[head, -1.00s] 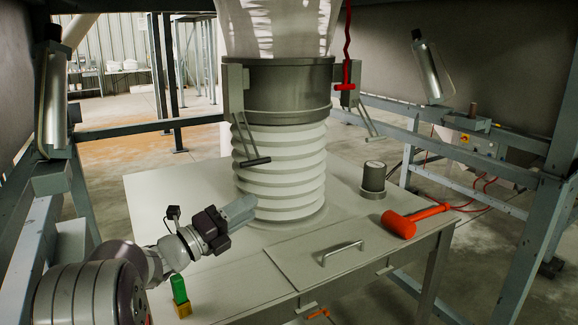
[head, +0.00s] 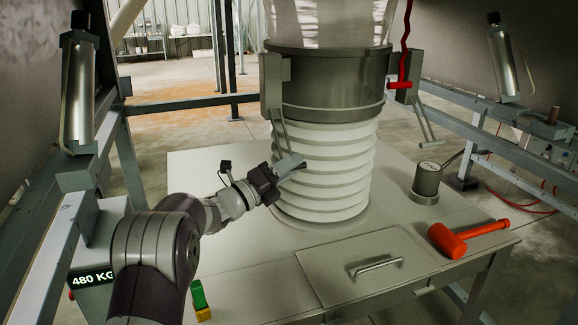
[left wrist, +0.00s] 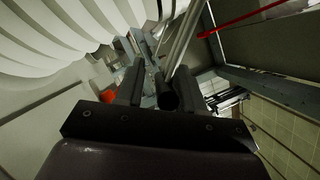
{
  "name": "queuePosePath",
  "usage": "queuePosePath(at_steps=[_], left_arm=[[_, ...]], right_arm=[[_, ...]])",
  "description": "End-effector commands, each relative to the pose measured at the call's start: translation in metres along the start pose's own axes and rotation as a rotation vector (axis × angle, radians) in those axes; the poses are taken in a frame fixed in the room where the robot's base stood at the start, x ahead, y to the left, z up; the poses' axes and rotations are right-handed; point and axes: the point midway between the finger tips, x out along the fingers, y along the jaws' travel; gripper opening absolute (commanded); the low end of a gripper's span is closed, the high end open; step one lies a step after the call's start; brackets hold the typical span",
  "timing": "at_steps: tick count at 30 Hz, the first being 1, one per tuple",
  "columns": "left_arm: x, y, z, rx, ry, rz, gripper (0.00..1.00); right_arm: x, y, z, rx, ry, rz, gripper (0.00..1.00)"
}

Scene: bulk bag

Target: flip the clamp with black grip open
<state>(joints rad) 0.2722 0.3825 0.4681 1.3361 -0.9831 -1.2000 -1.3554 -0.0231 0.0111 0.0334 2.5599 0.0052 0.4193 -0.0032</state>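The clamp with black grip (head: 275,88) is mounted on the left side of the grey metal collar (head: 322,90). Its lever rods (head: 281,130) hang down in front of the white bellows. My left gripper (head: 291,164) is at the lower end of this lever and hides most of the black grip in the head view. In the left wrist view the black grip (left wrist: 167,95) lies between the two fingers of my left gripper (left wrist: 158,82), which stand apart with a narrow gap showing on its left. The right gripper is out of view.
A second clamp with a red grip (head: 399,86) sits on the collar's right side. White bellows (head: 325,180) stand on the table. A red mallet (head: 448,241), a grey cylinder (head: 426,181) and a green-and-yellow block (head: 198,296) are around it. Frame posts flank both sides.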

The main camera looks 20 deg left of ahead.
Motion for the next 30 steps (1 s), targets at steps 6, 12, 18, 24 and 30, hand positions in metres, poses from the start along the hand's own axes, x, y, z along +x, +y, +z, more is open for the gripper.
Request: queuePosePath(at_steps=[6,12,18,24,30], left_arm=[[0.000,0.000,0.000,0.000,0.000,0.000,0.00],[0.000,-0.003,-0.001,-0.013,0.001,0.005,0.00],[-0.001,-0.015,-0.001,-0.077,0.001,0.031,0.00],[0.000,-0.041,-0.001,-0.213,0.001,0.087,0.00],[0.002,-0.072,0.006,-0.387,0.001,0.158,0.00]], right_arm=[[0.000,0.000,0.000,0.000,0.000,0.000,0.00],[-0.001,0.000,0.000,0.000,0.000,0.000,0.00],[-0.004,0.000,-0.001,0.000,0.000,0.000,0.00],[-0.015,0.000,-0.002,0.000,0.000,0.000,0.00],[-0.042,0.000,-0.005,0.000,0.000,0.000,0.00]])
